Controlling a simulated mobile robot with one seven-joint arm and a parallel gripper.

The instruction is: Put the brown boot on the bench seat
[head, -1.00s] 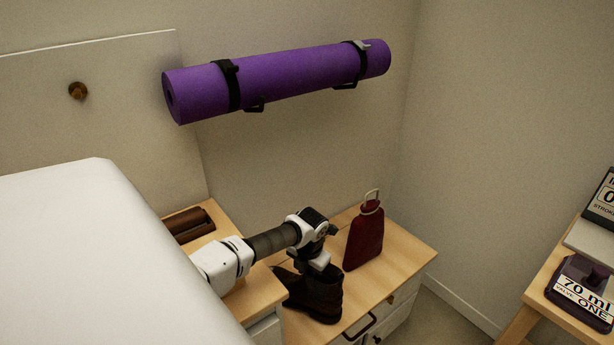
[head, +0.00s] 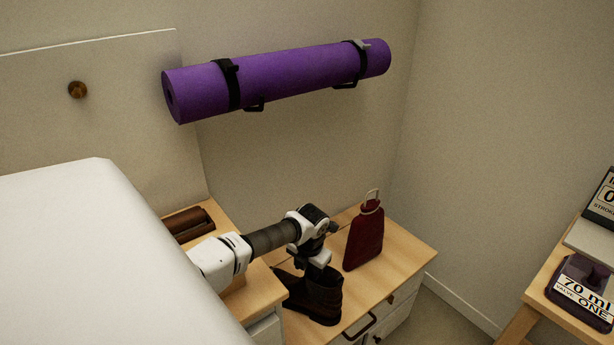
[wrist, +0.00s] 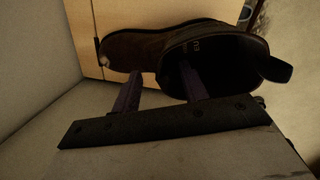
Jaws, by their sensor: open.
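The brown boot (head: 317,294) stands upright on the wooden bench seat (head: 398,257), near its front left part, with the toe pointing left. My gripper (head: 318,268) is right above the boot's top opening, pointing down. In the wrist view, its two fingers (wrist: 160,83) are apart. One finger shows against the dark opening of the boot (wrist: 160,45), the other beside its outer side. I cannot tell whether either finger touches the boot. My gripper hides part of the boot's top in the head view.
A dark red bottle-shaped bag (head: 365,238) stands on the bench to the right of my gripper. A brown object (head: 188,224) lies on the higher wooden surface at left. A purple rolled mat (head: 280,80) hangs on the wall. The bench's right end is clear.

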